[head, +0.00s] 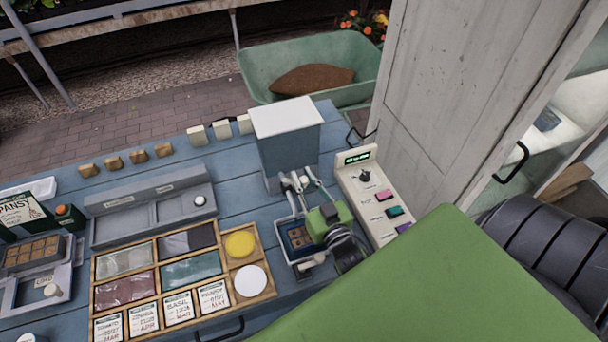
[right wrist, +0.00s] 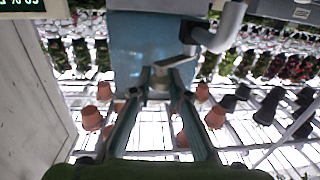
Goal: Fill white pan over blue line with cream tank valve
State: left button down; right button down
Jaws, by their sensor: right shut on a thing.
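The tank (head: 287,150) has a cream lid and a blue-grey body, and stands at the back right of the blue bench. My right gripper (head: 305,182) is in front of it, its fingers shut on the tank's valve handle. In the right wrist view the fingers close around the pale handle (right wrist: 172,66), with the pipe (right wrist: 215,38) above right. A white-rimmed pan (head: 281,236) is below the gripper, with a dark tray of brown blocks in it. My right arm hides part of the pan. I cannot make out a blue line or water level. My left gripper is not in view.
A cream control panel (head: 372,205) with a lit display and coloured buttons stands right of the tank. A wooden divided tray (head: 160,238) with cards and coloured panels lies left of the pan. A grey two-well holder (head: 150,205) is behind it. A door stands at right.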

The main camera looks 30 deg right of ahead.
jog(key=c, duration=1.9)
grip_release()
jog(key=shift+s, duration=0.1)
jog(key=s, duration=0.4)
jog(key=s+a, duration=0.1)
jog(key=s, duration=0.2)
jog(key=shift+s+a, duration=0.1)
